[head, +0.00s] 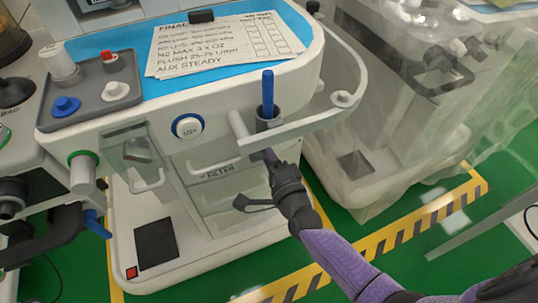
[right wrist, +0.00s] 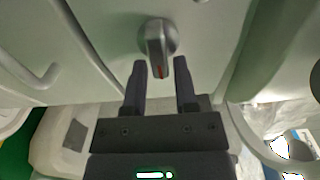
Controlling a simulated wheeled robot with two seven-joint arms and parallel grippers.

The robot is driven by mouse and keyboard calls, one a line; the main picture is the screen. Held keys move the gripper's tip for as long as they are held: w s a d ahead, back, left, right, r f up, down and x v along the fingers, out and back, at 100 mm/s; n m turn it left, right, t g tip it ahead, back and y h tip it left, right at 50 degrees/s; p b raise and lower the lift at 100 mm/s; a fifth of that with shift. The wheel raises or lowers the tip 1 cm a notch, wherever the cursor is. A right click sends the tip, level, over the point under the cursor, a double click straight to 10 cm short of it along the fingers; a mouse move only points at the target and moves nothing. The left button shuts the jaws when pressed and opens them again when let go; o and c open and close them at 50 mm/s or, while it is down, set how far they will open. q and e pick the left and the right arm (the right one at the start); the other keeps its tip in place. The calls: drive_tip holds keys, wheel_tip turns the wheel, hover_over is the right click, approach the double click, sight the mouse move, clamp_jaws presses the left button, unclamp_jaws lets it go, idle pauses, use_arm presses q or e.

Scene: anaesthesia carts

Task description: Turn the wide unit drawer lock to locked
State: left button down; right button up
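The wide unit (head: 215,75) is a white cart with a blue top, and its drawer fronts (head: 215,190) lie below the worktop. The drawer lock (right wrist: 159,42) is a grey knob with a red mark, seen near the top middle of the right wrist view. Its grip bar points roughly down in that picture. My right gripper (right wrist: 161,82) is open, its two dark fingers apart just below and either side of the knob's lower end. In the head view my right gripper (head: 257,181) is at the cart's right front, and I cannot make out the lock there. My left gripper is not in view.
A curved rail (head: 310,122) and a grey cup with a blue rod (head: 268,95) jut out above my right gripper. A plastic-covered cart (head: 400,110) stands to the right. Yellow-black floor tape (head: 400,238) runs in front. Another machine (head: 40,165) is at the left.

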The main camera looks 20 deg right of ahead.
drive_tip(key=shift+o, duration=0.9)
use_arm(q)
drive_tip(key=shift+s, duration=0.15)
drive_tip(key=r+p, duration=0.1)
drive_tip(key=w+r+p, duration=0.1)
drive_tip(key=p, duration=0.1)
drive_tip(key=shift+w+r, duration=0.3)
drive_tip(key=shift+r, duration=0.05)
use_arm(e)
drive_tip(key=s, duration=1)
drive_tip(key=shift+d, duration=0.15)
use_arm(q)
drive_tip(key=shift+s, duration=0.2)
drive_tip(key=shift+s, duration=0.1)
